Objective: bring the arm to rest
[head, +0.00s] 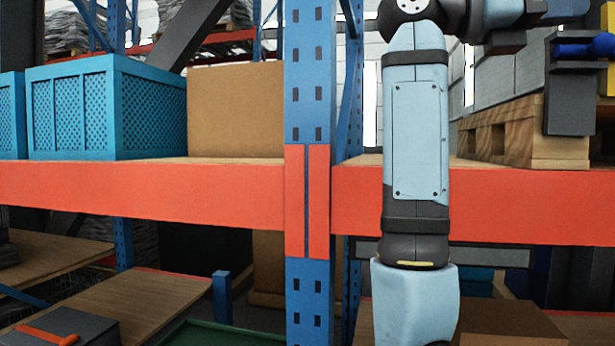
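One of my arms (415,130), pale blue with black joints, rises in front of the orange shelf beam in the head view. It bends at the top edge, and a link runs off to the right. My other arm's gripper does not show either.
A blue rack upright (308,75) and an orange beam (150,194) cross close ahead. On the shelf are a blue crate (110,110), a cardboard box (236,110) and a wooden pallet (500,135). Lower boards (140,305) and a brown box (510,325) lie below.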

